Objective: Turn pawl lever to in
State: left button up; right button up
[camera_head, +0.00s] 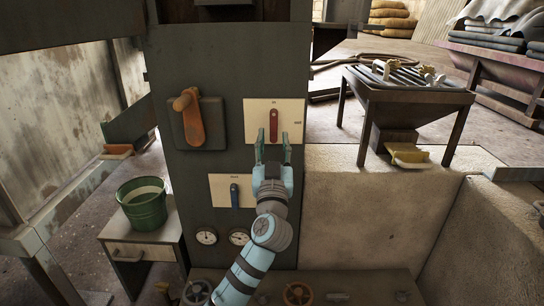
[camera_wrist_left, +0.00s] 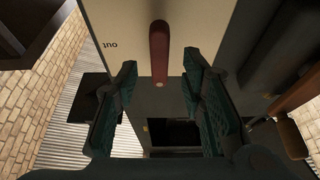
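A red lever (camera_head: 273,122) stands upright on the upper white plate (camera_head: 256,108) of a dark cabinet. Small lettering sits above the lever and to its right, too small to read here. My left gripper (camera_head: 272,145) is open in front of the plate, its fingers spread at either side of the red lever's lower part. In the left wrist view the red lever (camera_wrist_left: 159,50) lies between and beyond the open green fingers (camera_wrist_left: 160,95), apparently untouched. An upside-down "OUT" shows on the plate (camera_wrist_left: 125,22) left of it. My right gripper is not in view.
An orange-brown crank handle (camera_head: 190,118) juts out left of the upper plate. A blue lever (camera_head: 234,195) is on a lower white plate, with gauges (camera_head: 207,237) below. A green bucket (camera_head: 143,203) stands on a side cabinet at left. Handwheels (camera_head: 298,293) sit low in front.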

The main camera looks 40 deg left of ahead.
pick_arm(q)
jog(key=v, duration=0.8)
jog(key=shift+f, duration=0.1)
